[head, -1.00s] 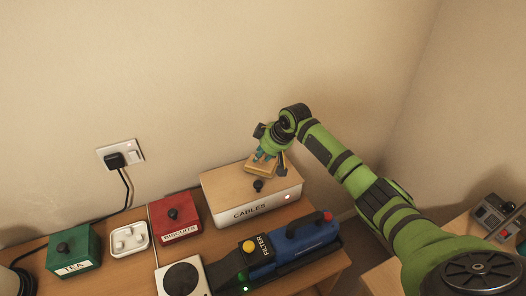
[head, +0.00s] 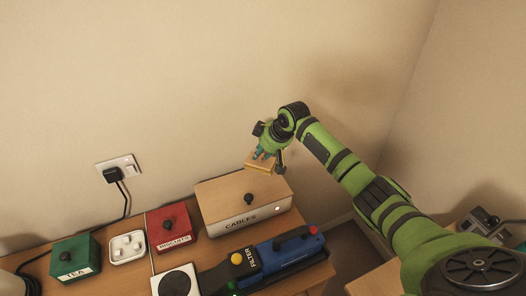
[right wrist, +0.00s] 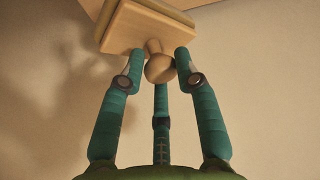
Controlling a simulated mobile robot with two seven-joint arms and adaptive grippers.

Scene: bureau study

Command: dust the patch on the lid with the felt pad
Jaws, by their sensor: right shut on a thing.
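My right gripper (head: 265,155) is shut on the knob of the felt pad (head: 262,166). The pad is a tan block. In the right wrist view, teal fingers close around its round wooden knob (right wrist: 158,68), below the block (right wrist: 130,30). In the head view the pad appears over the back right of the lid (head: 225,188). A gap between pad and lid cannot be judged surely. The lid is plain tan wood with a black knob (head: 248,199), on the white box labelled CABLES (head: 262,216). I cannot make out a patch on it. My left gripper is out of view.
A red BISCUITS box (head: 172,224), a white tray (head: 128,247) and a green TEA box (head: 77,257) stand left on the wooden desk. A blue FILTER device (head: 290,250) lies in front of the CABLES box. The wall with a socket (head: 118,168) is close behind.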

